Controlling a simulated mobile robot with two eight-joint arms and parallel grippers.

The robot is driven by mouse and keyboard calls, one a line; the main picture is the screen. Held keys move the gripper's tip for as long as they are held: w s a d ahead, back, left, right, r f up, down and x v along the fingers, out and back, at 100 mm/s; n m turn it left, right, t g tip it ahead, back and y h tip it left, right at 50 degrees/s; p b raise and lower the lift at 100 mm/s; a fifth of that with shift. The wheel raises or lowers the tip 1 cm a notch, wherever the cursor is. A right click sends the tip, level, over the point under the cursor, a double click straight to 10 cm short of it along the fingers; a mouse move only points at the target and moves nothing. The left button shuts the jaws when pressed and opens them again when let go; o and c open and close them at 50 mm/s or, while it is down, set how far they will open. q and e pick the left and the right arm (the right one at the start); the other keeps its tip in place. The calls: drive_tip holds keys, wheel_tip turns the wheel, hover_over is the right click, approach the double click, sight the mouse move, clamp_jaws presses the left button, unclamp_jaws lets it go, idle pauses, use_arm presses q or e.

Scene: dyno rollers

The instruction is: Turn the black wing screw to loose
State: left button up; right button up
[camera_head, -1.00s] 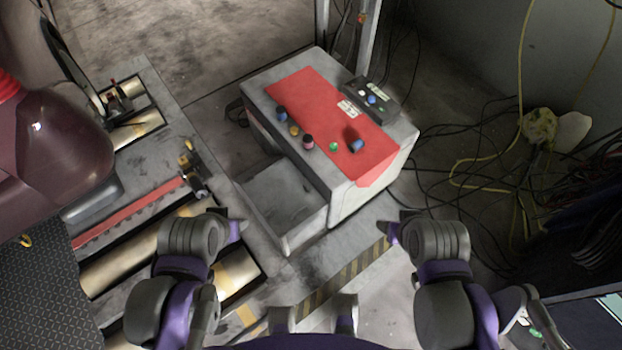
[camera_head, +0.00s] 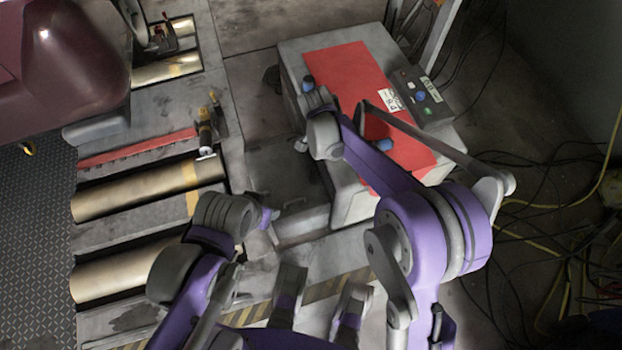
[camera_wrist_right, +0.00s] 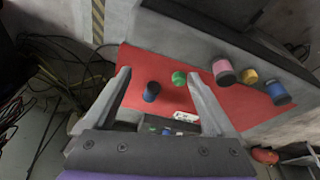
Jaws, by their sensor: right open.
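I cannot make out a black wing screw with certainty. In the right wrist view, my right gripper (camera_wrist_right: 157,75) is open over the red panel (camera_wrist_right: 135,58). A dark knob with a blue cap (camera_wrist_right: 152,92) and a green button (camera_wrist_right: 179,78) show between its fingers, and nothing is gripped. In the head view, my right arm covers much of the panel (camera_head: 335,68); the blue-capped knob (camera_head: 385,145) shows beside it. My left gripper (camera_head: 265,218) is low near the rollers, and its jaws are unclear.
Pink (camera_wrist_right: 223,72), yellow (camera_wrist_right: 249,76) and blue (camera_wrist_right: 278,93) knobs stand right of the fingers. A control box (camera_head: 420,95) sits on the cabinet's far right edge. A black and brass fitting (camera_head: 207,125) stands by the rollers (camera_head: 150,190). Cables lie at right.

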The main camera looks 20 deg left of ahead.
sight(311, 177)
drive_tip(key=a+f+m+h+b, duration=0.1)
drive_tip(key=a+f+m+b, duration=0.1)
drive_tip(key=a+f, duration=0.55)
drive_tip(key=a+f+m+b, duration=0.15)
drive_tip(key=a+f, duration=0.25)
drive_tip(key=f, duration=0.7)
drive_tip(key=shift+n, duration=0.25)
drive_tip(key=b+x, duration=0.3)
drive_tip(key=x, duration=0.7)
use_arm(q)
wheel_tip(311, 177, down, 9)
drive_tip(key=w, duration=0.1)
use_arm(e)
drive_tip(key=c, duration=1.4)
